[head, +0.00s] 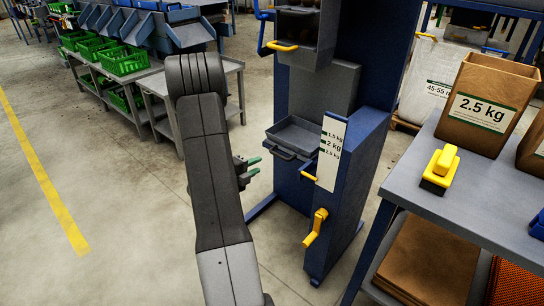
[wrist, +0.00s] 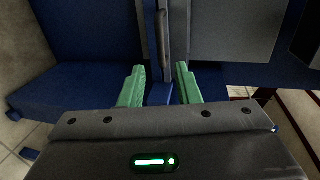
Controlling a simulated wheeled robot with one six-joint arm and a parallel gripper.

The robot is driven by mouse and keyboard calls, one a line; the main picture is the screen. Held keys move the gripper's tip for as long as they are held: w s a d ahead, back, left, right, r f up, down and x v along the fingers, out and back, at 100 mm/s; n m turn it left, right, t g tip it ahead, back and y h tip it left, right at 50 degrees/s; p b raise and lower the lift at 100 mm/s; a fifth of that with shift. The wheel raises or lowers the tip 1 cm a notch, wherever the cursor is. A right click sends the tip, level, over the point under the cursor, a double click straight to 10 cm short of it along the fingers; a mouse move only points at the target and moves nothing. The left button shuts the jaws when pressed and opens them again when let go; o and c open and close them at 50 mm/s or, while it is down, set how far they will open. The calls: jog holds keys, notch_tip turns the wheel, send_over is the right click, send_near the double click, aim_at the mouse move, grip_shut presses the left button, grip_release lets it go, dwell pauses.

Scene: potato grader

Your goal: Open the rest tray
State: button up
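A shallow grey tray (head: 296,136), which I take as the rest tray, sits low in the blue grader below a grey panel. Its open top shows and looks empty. A dark bar handle (head: 284,154) is on its front. My gripper (head: 249,168) is in front and left of the tray, a little lower, apart from it. In the wrist view my green fingers (wrist: 160,78) are spread with nothing held between them. A dark upright bar (wrist: 163,38), perhaps the handle, shows beyond the fingertips, near a blue post.
The blue grader (head: 357,150) has a yellow crank (head: 316,228) and a weight scale plate (head: 331,153) right of the tray. A bench with a 2.5 kg paper bag (head: 487,105) and a yellow-handled tool (head: 440,168) stands at right. Open floor lies left.

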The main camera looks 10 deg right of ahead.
aim_at(278, 156)
jog(key=b+x, duration=0.2)
jog(key=x, duration=1.1)
jog(key=shift+s+r, duration=0.1)
jog(key=shift+s, duration=0.05)
jog(key=shift+c, duration=0.2)
grip_shut()
